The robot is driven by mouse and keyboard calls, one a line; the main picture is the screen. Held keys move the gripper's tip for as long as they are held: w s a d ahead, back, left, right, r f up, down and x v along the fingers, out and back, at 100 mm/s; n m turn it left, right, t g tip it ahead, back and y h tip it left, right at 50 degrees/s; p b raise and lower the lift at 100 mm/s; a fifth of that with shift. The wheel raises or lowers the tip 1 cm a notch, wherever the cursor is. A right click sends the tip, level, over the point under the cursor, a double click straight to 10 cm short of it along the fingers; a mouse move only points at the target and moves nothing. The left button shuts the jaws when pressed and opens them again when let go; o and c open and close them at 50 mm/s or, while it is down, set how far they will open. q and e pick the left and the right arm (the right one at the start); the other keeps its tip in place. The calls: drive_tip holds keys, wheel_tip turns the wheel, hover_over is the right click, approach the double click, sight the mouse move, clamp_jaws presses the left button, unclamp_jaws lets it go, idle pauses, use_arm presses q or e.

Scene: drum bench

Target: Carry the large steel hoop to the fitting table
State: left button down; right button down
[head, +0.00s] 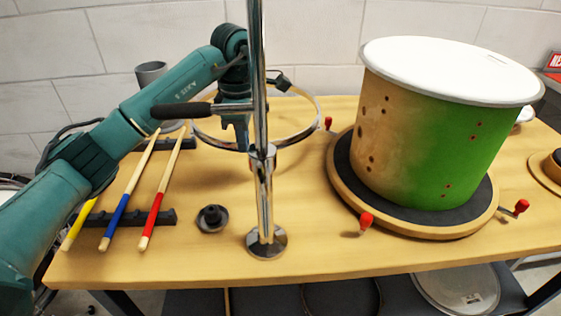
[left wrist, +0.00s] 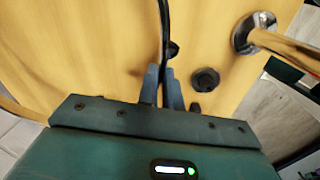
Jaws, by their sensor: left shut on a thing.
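The large steel hoop (head: 317,118) is a thin shiny ring, held roughly level above the wooden table, behind the chrome post in the head view. My left gripper (head: 242,140) is shut on the hoop's rim. In the left wrist view the gripper's fingers (left wrist: 161,88) pinch the hoop's dark, edge-on strip (left wrist: 164,30). The wooden table (head: 150,262) lies below; I cannot tell whether it is the fitting table. My right gripper is not in view.
A chrome post (head: 264,200) with a black handle (head: 180,110) stands close in front of the hoop. A green and tan drum shell (head: 410,135) stands on a round board (head: 345,195) at right. Drumsticks (head: 128,195) and a black knob (head: 212,218) are at left.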

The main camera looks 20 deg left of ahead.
use_arm(q)
hover_over(250, 182)
wheel_tip(250, 182, down, 5)
drive_tip(key=shift+r, duration=0.15)
drive_tip(key=shift+f, duration=2.25)
drive_tip(key=shift+s+f, duration=0.1)
drive_tip(key=c, duration=1.6)
unclamp_jaws()
drive_tip(key=shift+o, duration=0.2)
wheel_tip(250, 182, up, 12)
drive_tip(key=shift+s+r, duration=0.1)
drive_tip(key=shift+s, duration=0.05)
